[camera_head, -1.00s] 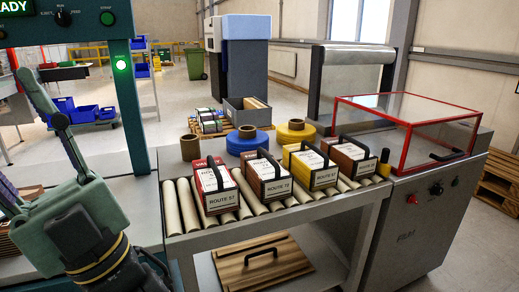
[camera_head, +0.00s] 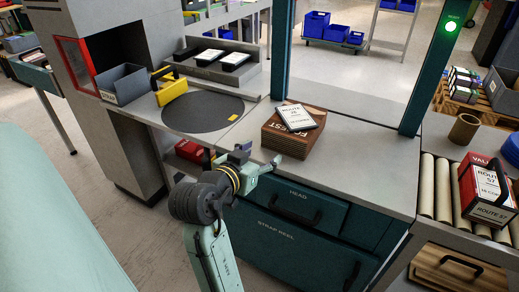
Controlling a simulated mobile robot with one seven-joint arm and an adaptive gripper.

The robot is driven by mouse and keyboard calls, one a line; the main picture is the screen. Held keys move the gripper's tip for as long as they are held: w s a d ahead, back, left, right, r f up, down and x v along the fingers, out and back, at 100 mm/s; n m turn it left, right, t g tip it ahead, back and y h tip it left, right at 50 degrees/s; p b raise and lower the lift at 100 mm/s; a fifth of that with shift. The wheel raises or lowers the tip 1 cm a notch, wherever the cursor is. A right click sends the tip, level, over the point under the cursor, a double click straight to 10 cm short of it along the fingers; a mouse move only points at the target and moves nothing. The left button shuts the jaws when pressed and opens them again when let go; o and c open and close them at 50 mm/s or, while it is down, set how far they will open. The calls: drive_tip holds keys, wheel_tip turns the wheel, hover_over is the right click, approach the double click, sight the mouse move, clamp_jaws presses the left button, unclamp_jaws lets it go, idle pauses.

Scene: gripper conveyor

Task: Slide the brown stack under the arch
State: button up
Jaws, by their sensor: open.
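The brown stack (camera_head: 283,142) sits on the grey worktop, in front of the arch's left post. A white card with black edges (camera_head: 296,116) lies on top of it. The teal arch (camera_head: 425,70) stands on the worktop, with a lit green lamp on its right post; its top is out of view. My gripper (camera_head: 262,160) is open at the worktop's front edge, just left of and nearer than the stack. The fingers are small in the picture, and I cannot tell whether they touch the stack.
A dark round plate (camera_head: 203,113) with a yellow handled item (camera_head: 171,90) beside it lies left of the stack. A grey bin (camera_head: 122,86) stands farther left. The worktop between stack and right post is clear. Rollers (camera_head: 427,186) carry a red-topped bundle (camera_head: 485,190) at right.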

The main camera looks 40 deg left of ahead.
drive_tip(key=w+f+b, duration=0.1)
drive_tip(key=w, duration=0.1)
drive_tip(key=w+a+f+b, duration=0.1)
drive_tip(key=w+f, duration=0.1)
drive_tip(key=w, duration=0.1)
drive_tip(key=w+f+b, duration=0.1)
drive_tip(key=w+f, duration=0.1)
drive_tip(key=shift+w+a+f+b, duration=0.1)
drive_tip(key=shift+w+a+b, duration=0.2)
drive_tip(key=shift+b, duration=0.1)
drive_tip(key=shift+x, duration=0.8)
drive_tip(key=shift+a, duration=0.1)
drive_tip(key=shift+w, duration=0.1)
drive_tip(key=shift+w+a, duration=0.4)
drive_tip(key=shift+w, duration=1.2)
drive_tip(key=shift+w+a, duration=0.35)
drive_tip(key=shift+w, duration=1.3)
drive_tip(key=shift+w+a, duration=0.4)
drive_tip(key=shift+w, duration=1.2)
drive_tip(key=shift+w+p, duration=0.1)
drive_tip(key=shift+p, duration=0.2)
